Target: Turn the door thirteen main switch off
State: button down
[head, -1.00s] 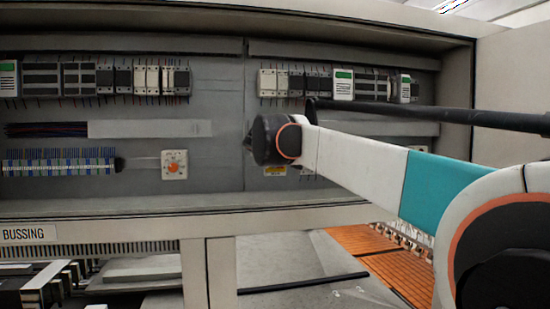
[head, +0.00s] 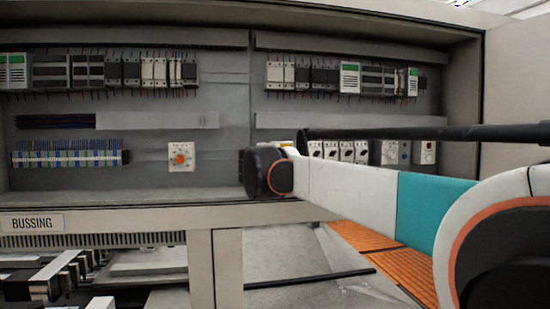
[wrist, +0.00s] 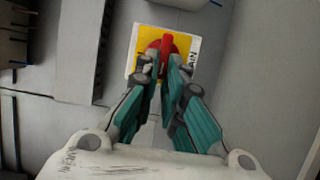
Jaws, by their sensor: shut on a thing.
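The main switch shows in the wrist view as a red handle (wrist: 167,42) on a yellow plate (wrist: 147,37), with a label partly reading "MAIN" at its right. My gripper (wrist: 163,72) is shut on the red handle, one finger on each side. The handle stands nearly upright in the wrist picture. The fingers hide its lower part and some of the plate. In the head view my arm's end hides the gripper and handle; only a sliver of yellow plate (head: 287,144) shows. No door number is readable.
A white switch with an orange knob (head: 181,157) is on the panel at left, beside a terminal strip (head: 66,153). Several black-knobbed switches (head: 346,151) are right of my wrist. A dark bar (head: 430,133) crosses at right. The cabinet's lower ledge (head: 130,215) runs below.

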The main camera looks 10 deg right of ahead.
jog(key=shift+f, duration=0.1)
dwell(0.3)
jog(key=c, duration=1.7)
grip_release()
